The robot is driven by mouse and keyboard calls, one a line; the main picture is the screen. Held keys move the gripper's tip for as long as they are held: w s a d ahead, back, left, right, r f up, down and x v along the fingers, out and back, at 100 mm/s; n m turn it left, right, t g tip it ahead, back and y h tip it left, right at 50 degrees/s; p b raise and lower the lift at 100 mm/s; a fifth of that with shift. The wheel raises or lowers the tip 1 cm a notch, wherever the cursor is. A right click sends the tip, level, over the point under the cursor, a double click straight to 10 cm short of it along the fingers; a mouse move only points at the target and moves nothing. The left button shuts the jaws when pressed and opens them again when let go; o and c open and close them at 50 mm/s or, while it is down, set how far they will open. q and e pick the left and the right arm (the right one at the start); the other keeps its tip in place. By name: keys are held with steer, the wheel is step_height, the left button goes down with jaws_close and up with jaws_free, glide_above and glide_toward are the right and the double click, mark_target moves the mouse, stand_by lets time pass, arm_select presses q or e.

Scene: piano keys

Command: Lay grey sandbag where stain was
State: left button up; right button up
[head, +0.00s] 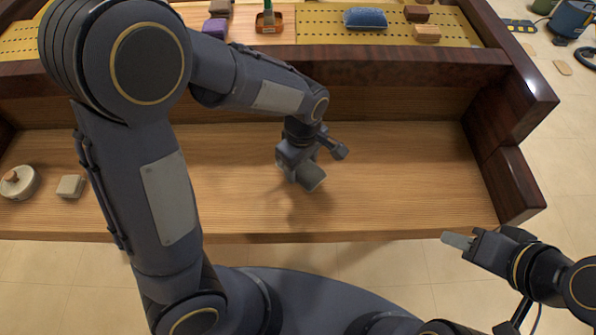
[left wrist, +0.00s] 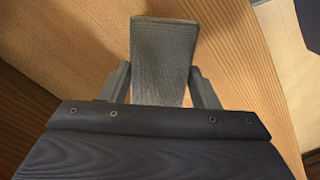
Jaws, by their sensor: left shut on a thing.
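The grey sandbag (left wrist: 163,55) is a small woven grey block, pinched between the two fingers of my left gripper (left wrist: 163,90) in the left wrist view. In the head view my left gripper (head: 303,172) points down over the wooden shelf (head: 400,180), with the sandbag (head: 313,178) at its tip and a shadow on the wood beneath. The sandbag seems a little above the wood. I see no clear stain on the bare wood. My right gripper (head: 457,241) is off the shelf's front edge at the right, apart from everything; its finger gap does not show.
A round lidded pot (head: 20,182) and a small pale block (head: 70,187) stand at the shelf's left. A dark wooden wall (head: 513,185) closes the right end. Behind the raised rail lie a blue cushion (head: 366,18) and brown blocks (head: 427,33). The shelf's right half is clear.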

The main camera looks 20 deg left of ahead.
mark_target(298, 170)
arm_select(q)
steer(key=shift+w+a+f, duration=0.2)
steer(key=shift+a+f, duration=0.2)
steer(key=shift+f, duration=0.15)
steer(key=shift+w+a+f+b, duration=0.1)
steer(key=shift+f+b, duration=0.3)
steer(key=shift+f, duration=1.3)
steer(key=shift+f, duration=0.2)
steer(key=o, duration=1.2)
steer(key=shift+o, duration=0.2)
steer(key=shift+r, duration=0.55)
step_height(298, 170, up, 12)
steer(key=shift+f+p, duration=0.25)
steer(key=shift+p, duration=0.9)
